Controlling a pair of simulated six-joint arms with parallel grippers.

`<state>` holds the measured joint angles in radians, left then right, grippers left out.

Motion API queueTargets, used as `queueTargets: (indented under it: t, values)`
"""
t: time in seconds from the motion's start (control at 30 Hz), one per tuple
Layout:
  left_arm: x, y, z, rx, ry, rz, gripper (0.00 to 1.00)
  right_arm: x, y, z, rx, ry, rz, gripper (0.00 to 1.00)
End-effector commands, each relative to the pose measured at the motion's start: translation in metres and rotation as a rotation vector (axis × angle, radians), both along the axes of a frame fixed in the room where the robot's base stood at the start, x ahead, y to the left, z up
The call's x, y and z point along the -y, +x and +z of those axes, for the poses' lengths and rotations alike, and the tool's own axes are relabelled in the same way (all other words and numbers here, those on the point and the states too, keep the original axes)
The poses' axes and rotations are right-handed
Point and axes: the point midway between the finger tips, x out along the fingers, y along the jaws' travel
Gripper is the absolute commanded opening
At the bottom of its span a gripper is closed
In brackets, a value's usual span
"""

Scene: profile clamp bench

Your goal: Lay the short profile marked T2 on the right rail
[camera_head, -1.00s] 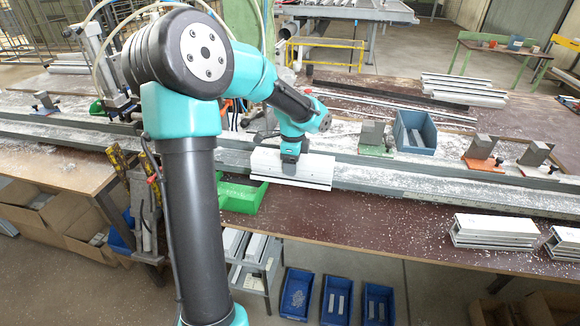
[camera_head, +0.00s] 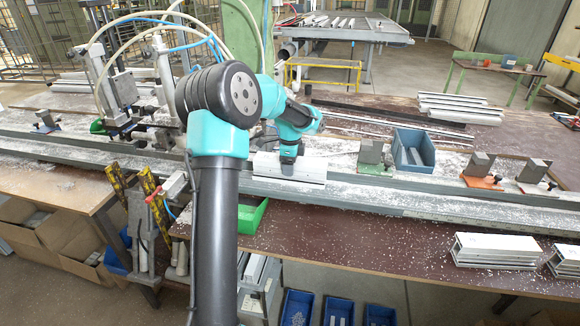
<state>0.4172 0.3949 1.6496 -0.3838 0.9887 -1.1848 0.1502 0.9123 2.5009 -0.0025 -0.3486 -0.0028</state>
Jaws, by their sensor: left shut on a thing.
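My left gripper (camera_head: 288,160) is shut on a short whitish profile (camera_head: 308,170), gripped near the middle of its top. The profile lies lengthwise along the bench, roughly level, at the long grey rail (camera_head: 370,183) that runs left to right. I cannot tell whether it touches the rail or hangs just above it. No mark on it can be read. More short profiles (camera_head: 495,250) lie at the front right of the bench, with another (camera_head: 567,261) beside them at the picture's edge. My right gripper is not in view.
A blue bin (camera_head: 424,157) and clamp blocks (camera_head: 371,152) (camera_head: 479,165) (camera_head: 532,172) stand behind the rail. A green tray (camera_head: 250,216) is at the bench's front edge, partly behind my arm. The brown bench top in front, right of the tray, is mostly clear.

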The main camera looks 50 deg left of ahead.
Motion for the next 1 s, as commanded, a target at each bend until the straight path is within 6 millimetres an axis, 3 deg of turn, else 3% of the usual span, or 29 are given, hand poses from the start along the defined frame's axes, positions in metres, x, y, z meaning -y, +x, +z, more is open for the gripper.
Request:
queueTargets:
  t: [0.2, 0.33, 0.73, 1.0]
  values:
    - [-0.029, 0.026, -0.003, 0.002, 0.002, 0.001, 0.31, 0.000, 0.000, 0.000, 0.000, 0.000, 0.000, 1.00]
    - [-0.038, 0.033, -0.004, 0.002, 0.001, 0.001, 0.31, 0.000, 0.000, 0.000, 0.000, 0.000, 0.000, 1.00]
    - [-0.039, 0.035, -0.006, 0.001, 0.001, -0.001, 0.31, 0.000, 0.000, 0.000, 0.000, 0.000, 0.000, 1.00]
    - [-0.039, 0.035, -0.035, -0.001, 0.001, -0.001, 0.31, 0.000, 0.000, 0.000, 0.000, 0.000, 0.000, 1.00]
